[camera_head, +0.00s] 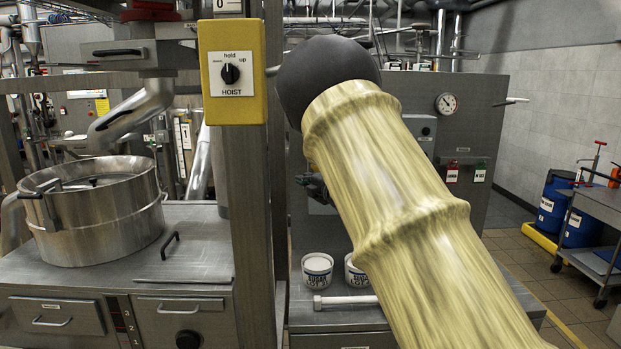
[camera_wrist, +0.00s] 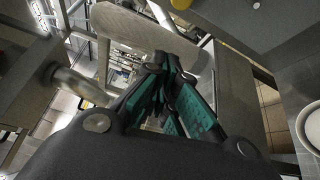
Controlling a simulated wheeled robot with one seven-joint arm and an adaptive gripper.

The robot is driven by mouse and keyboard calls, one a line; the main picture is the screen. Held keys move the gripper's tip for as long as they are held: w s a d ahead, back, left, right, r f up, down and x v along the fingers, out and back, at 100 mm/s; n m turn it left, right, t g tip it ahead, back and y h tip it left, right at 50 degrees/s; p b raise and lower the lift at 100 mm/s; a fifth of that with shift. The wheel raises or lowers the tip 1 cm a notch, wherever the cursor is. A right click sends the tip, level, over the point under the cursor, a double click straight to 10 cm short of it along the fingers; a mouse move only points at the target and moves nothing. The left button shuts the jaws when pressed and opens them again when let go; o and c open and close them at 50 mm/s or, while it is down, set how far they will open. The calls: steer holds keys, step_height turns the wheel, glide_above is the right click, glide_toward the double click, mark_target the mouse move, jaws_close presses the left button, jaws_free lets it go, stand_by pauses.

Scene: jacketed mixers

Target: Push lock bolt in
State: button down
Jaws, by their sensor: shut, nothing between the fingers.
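My gripper (camera_wrist: 167,68) is shut and empty in the wrist view, with its teal-padded fingers drawn together at the tips. In the head view only a dark part of it (camera_head: 316,187) shows, behind my pale yellow arm, in front of the grey panel. I cannot pick out the lock bolt for certain. A short grey rod (camera_head: 272,71) sticks out to the right of the yellow hoist box (camera_head: 232,105). Another rod with a handle (camera_head: 512,101) sticks out at the right edge of the grey panel (camera_head: 490,130). My arm hides the middle of this panel.
A steel vessel (camera_head: 100,225) stands on the left cabinet. A steel post (camera_head: 252,220) rises between it and my arm. Two sugar tubs (camera_head: 317,271) and a white-handled tool (camera_head: 344,301) are on the low counter. A cart (camera_head: 598,225) and blue drums (camera_head: 555,204) stand at right.

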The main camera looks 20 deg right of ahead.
steer(key=shift+w+d+r+p, duration=0.1)
steer(key=shift+w+d+p, duration=0.3)
steer(key=shift+w+p, duration=0.45)
steer(key=shift+w+d+f+p, duration=0.1)
steer(key=shift+w+d+p, duration=0.35)
steer(key=shift+w+p, duration=0.4)
steer(key=shift+w+d+r+p, duration=0.1)
steer(key=shift+w+d+p, duration=0.3)
steer(key=shift+w+p, duration=0.45)
steer(key=shift+w+d, duration=0.1)
steer(key=shift+d, duration=0.05)
steer(key=d+b, duration=0.1)
steer(key=d, duration=0.1)
steer(key=s+d+b, duration=0.1)
steer(key=d, duration=0.1)
steer(key=shift+s, duration=0.1)
steer(key=shift+b, duration=0.35)
